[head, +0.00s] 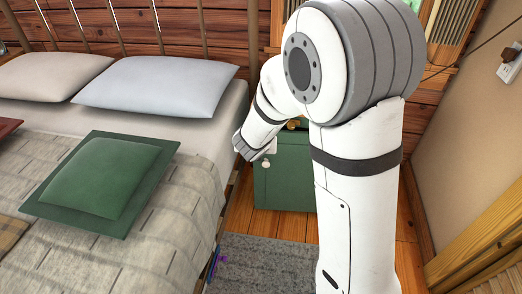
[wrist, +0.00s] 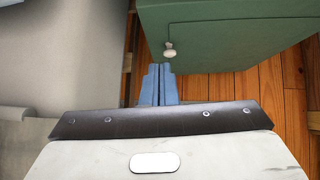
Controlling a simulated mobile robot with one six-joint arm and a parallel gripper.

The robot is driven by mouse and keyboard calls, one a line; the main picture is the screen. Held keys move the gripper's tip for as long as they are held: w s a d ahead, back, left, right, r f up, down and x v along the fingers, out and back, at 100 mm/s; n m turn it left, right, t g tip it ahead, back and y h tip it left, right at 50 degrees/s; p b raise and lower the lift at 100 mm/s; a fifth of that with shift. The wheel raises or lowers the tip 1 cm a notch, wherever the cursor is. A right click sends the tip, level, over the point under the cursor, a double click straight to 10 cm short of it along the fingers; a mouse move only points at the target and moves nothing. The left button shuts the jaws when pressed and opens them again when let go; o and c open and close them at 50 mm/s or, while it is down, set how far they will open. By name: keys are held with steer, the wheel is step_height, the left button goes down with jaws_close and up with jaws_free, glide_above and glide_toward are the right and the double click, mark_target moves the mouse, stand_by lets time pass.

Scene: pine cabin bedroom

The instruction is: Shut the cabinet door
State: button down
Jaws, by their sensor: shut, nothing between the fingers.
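The green cabinet (head: 285,180) stands beside the bed, partly hidden behind my arm in the head view. Its green front also shows at the top right of the wrist view (wrist: 240,45). A small pale knob (wrist: 169,48) sits near the left edge of that front. The knob also shows in the head view (head: 266,163). I cannot tell whether the door is flush or slightly ajar. My gripper (wrist: 158,70) is shut and empty, its blue fingertips just below and left of the knob in the wrist view. I cannot tell whether they touch the door.
The bed (head: 120,190) with pillows and a green cushion (head: 100,180) fills the left, close to the cabinet. A grey rug (head: 265,262) lies on the plank floor in front of the cabinet. A wall (head: 480,130) bounds the right side.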

steer(key=w+r+b+x, duration=0.2)
steer(key=x, duration=1)
steer(key=shift+w+f, duration=0.3)
steer(key=shift+d, duration=0.15)
